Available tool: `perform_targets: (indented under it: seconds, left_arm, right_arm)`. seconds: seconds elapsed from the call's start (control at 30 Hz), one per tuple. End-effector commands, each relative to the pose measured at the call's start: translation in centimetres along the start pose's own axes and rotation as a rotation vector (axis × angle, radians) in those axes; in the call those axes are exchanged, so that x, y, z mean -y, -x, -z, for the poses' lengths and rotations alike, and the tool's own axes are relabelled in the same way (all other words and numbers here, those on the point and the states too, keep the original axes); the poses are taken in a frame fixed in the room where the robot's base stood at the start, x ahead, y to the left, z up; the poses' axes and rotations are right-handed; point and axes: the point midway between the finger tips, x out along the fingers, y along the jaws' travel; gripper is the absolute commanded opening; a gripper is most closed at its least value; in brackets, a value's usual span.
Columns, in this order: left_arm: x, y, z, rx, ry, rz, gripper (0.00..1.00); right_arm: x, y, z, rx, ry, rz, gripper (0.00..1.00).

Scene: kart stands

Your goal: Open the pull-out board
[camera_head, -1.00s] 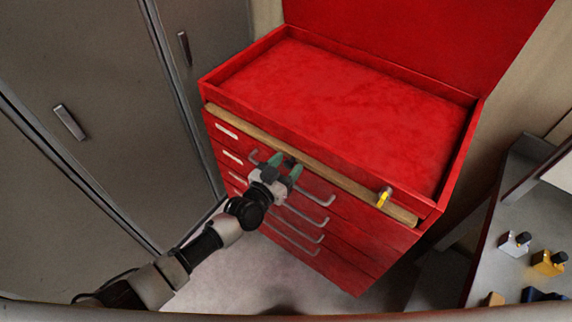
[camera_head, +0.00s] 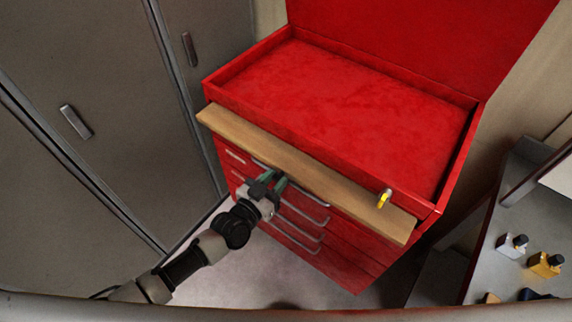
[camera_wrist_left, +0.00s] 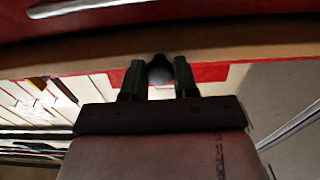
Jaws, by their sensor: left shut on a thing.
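The pull-out board (camera_head: 325,178) is a long tan wooden board below the rim of the red tool cabinet (camera_head: 224,92). It sticks out from the cabinet front as a flat strip. My left gripper (camera_head: 273,178) is at the board's front edge. In the left wrist view my left gripper (camera_wrist_left: 159,66) has its two green fingers on either side of a small dark round knob (camera_wrist_left: 159,71), shut on it, and the tan board (camera_wrist_left: 90,56) shows just beyond. In the head view the knob is hidden by the fingers. My right gripper is not in view.
Several drawers with metal handles (camera_head: 304,213) are below the board. A yellow-handled item (camera_head: 384,199) is at the cabinet's right front. Grey lockers (camera_head: 90,165) stand at the left. A grey bench (camera_head: 513,222) with small bottles is at the right. Floor (camera_head: 255,266) is open before the cabinet.

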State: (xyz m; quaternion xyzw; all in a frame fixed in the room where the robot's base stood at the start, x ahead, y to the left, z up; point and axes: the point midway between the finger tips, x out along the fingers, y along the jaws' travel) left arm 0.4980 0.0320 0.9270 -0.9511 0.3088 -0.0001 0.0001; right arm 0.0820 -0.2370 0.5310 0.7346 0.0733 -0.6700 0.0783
Motion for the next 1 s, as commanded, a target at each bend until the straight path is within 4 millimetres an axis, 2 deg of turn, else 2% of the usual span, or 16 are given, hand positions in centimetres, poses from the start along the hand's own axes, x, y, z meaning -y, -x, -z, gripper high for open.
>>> perform_targets:
  seconds: [0.03,0.2,0.5,0.7,1.0]
  left_arm:
    - [0.0,1.8,0.2,0.008,-0.001,-0.001,0.00]
    - [0.0,7.2,0.2,0.009,0.000,-0.001,0.00]
    - [-0.1,15.3,0.1,0.008,0.001,-0.002,0.00]
    - [0.0,18.5,0.1,0.004,0.000,-0.002,0.00]
    - [0.0,19.9,0.0,0.002,0.001,-0.001,0.00]
  right_arm:
    - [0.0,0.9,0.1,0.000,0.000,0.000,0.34]
    - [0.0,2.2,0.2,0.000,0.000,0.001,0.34]
    - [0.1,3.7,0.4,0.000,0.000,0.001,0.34]
    - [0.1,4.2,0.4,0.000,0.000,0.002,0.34]
    - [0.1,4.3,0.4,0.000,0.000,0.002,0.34]
